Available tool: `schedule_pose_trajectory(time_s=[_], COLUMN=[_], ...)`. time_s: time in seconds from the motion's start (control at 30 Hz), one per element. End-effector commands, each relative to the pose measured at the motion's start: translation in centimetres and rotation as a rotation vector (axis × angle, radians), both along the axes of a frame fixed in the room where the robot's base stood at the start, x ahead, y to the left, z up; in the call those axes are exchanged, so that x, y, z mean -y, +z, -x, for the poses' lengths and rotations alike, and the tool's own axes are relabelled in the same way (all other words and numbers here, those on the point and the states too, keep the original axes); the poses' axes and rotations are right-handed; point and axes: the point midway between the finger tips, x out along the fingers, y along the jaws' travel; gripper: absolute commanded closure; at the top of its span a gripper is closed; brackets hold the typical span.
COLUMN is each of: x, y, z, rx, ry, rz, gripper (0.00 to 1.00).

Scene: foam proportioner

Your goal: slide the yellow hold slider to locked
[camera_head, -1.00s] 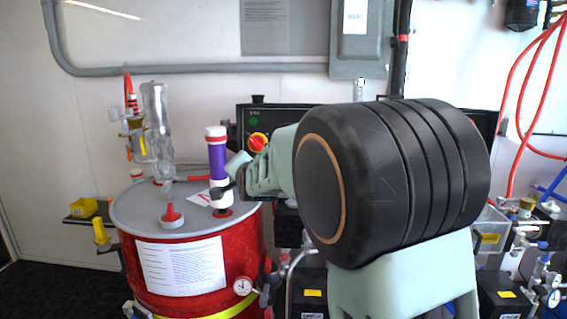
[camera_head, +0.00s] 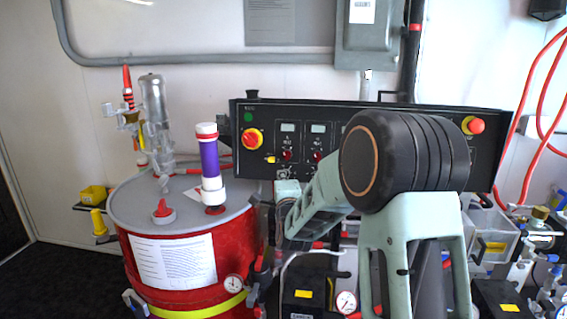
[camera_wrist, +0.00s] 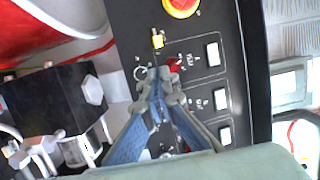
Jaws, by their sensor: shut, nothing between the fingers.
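The yellow hold slider (camera_head: 270,160) is a small tab on the black control panel, just below and right of the red-and-yellow knob. It also shows in the wrist view (camera_wrist: 157,41), a short way beyond my fingertips. My gripper (camera_wrist: 160,76) is shut and empty, with its tips over the panel beside a small red knob (camera_wrist: 175,65). The tips look apart from the slider; their gap to the panel surface is hard to tell. In the head view my forearm hides part of the panel, and my gripper is low, in front of its lower left.
The red-and-yellow knob (camera_head: 252,139) sits close to the slider. A red stop button (camera_head: 473,126) is at the panel's right. A red drum (camera_head: 180,262) with a purple-and-white cylinder (camera_head: 210,165) stands to the left. Small white displays (camera_wrist: 213,54) line the panel.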

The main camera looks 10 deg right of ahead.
Motion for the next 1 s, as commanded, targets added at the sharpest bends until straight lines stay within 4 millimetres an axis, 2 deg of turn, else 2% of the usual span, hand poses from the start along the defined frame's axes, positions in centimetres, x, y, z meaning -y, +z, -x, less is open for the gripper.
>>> schedule_pose_trajectory(time_s=[0.37, 0.53, 1.0], x=[0.1, 0.2, 0.6], y=[-0.1, -0.1, 0.0], z=[0.0, -0.6, -7.5], rx=[0.004, 0.004, 0.003], ry=[-0.002, -0.002, -0.002], rz=[-0.011, -0.011, -0.011], gripper=[1.00, 1.00, 1.00])
